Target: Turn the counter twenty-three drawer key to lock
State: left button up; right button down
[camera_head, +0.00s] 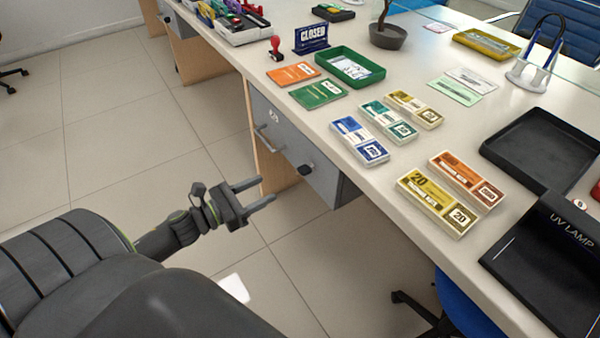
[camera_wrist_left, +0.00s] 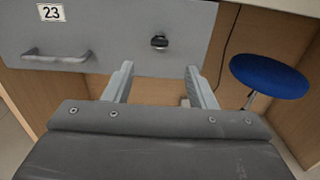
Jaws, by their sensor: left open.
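The grey drawer (camera_head: 287,146) marked 23 sits under the counter's front edge; it also fills the top of the left wrist view (camera_wrist_left: 110,30). Its black key (camera_head: 306,169) sticks out of the front, to the right of the bar handle (camera_head: 264,138). In the left wrist view the key (camera_wrist_left: 159,41) is beyond the fingertips and between them sideways, and the handle (camera_wrist_left: 57,57) is to the left. My left gripper (camera_head: 268,191) is open and empty, in front of the drawer and apart from the key. My right gripper is not in view.
Banknote bundles (camera_head: 360,140), a green tray (camera_head: 350,67), a black tray (camera_head: 540,149) and a UV lamp (camera_head: 550,255) are on the counter (camera_head: 300,125). A blue stool (camera_wrist_left: 268,76) stands right of the drawer.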

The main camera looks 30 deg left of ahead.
aim_at(299, 171)
pick_arm(q)
jog(key=p+x, duration=0.2)
jog(key=x, duration=0.8)
jog(key=shift+w+r, duration=0.1)
jog(key=shift+p+x, duration=0.3)
jog(key=shift+x, duration=0.45)
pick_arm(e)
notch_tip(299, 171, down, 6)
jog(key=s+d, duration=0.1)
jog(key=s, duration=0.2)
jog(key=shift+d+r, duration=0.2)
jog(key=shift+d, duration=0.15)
pick_arm(q)
jog(key=c, duration=1)
